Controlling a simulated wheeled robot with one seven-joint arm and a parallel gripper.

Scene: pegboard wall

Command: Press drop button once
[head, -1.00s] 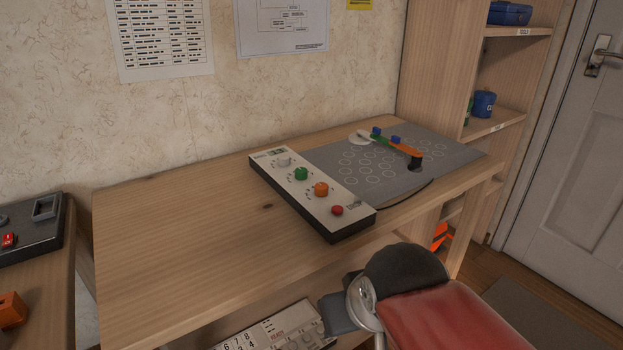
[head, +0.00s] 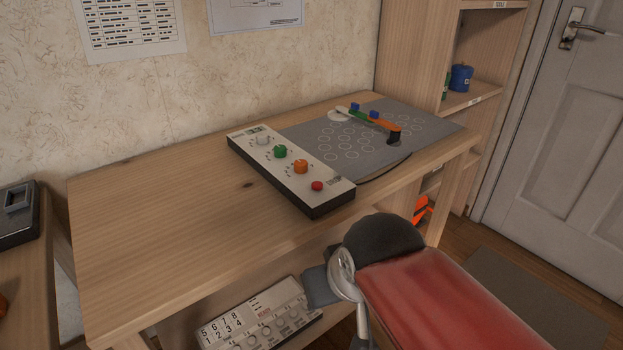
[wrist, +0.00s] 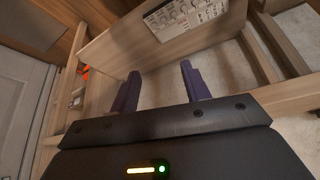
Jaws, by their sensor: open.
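A control panel (head: 262,181) with a white top and black sides lies on the wooden table. My gripper (wrist: 159,88) is open and empty in the wrist view. It faces the lower shelf, below the tabletop, apart from the panel.
A grey board (head: 350,152) with printed circles and a green-and-orange arm (head: 375,122) lies right of the panel. A second panel with numbers (head: 262,318) sits on the shelf below; it also shows in the wrist view (wrist: 184,16). The table's left half (head: 160,215) is clear.

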